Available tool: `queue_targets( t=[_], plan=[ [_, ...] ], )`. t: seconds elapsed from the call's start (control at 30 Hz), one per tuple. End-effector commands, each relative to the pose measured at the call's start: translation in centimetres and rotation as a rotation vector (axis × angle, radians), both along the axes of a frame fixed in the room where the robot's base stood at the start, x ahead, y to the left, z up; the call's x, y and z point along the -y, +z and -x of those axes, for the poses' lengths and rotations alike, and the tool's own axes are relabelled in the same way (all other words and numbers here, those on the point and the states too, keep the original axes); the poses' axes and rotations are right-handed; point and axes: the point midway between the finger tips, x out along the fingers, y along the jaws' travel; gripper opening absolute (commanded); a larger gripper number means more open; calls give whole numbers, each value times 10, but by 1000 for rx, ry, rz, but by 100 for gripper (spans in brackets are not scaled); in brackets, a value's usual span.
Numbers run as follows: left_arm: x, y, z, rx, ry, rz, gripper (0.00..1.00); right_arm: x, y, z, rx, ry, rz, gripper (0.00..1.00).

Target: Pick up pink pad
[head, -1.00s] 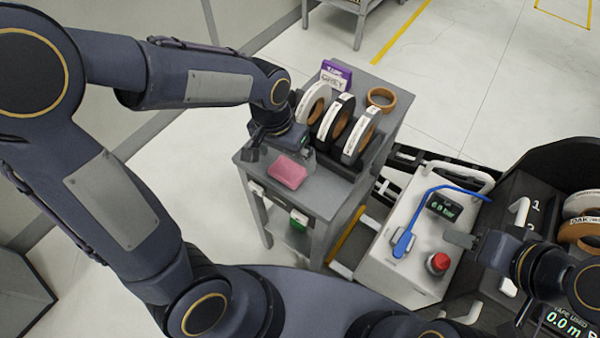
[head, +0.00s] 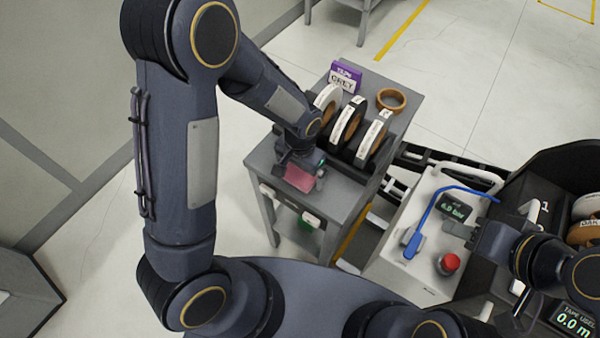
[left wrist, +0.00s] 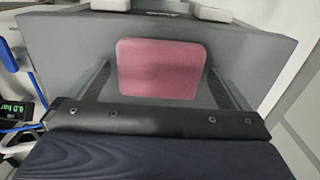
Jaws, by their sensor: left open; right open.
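The pink pad (head: 300,178) lies flat on the front part of the grey cart top (head: 340,190). It also shows whole in the left wrist view (left wrist: 160,68), between the two spread fingers. My left gripper (head: 300,176) is open and points down over the pad, with a finger on either side of it. From these views I cannot tell whether the fingers touch the pad. The gripper hides part of the pad in the head view. My right gripper (head: 468,233) is open and empty over the white machine top at the right.
Several tape rolls (head: 348,122) stand in a rack just behind the pad. A purple box (head: 345,75) and a loose brown roll (head: 391,99) are at the back of the cart. A blue-handled tool (head: 412,243) and a red button (head: 450,262) are on the white machine.

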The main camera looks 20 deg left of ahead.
Motion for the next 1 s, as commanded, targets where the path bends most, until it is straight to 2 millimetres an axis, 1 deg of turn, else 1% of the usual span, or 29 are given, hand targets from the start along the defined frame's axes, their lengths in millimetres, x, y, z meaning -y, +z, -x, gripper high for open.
queue_targets(
  t=[0.17, 0.47, 0.5, 0.77, 0.87, 0.97, 1.0],
  plan=[
    [0, 0, 0, 0, 0, 0, 100, 0, 0, 0, 0, 0, 0, 44],
    [0, 0, 0, 0, 0, 0, 61, 0, 0, 0, 0, 0, 0, 44],
    [0, 0, 0, 0, 0, 0, 59, 0, 0, 0, 0, 0, 0, 44],
    [0, 2, 0, 1, 0, 0, 59, 0, 0, 0, 0, 0, 0, 44],
    [0, 8, -1, 2, 0, 2, 59, 0, 0, 0, 0, 0, 0, 44],
    [1, 21, -1, 4, 0, 3, 59, 0, 0, 0, 0, 0, 0, 44],
    [1, 28, -1, 6, -1, 4, 59, 0, 0, 0, 0, 0, 0, 44]
  ],
)
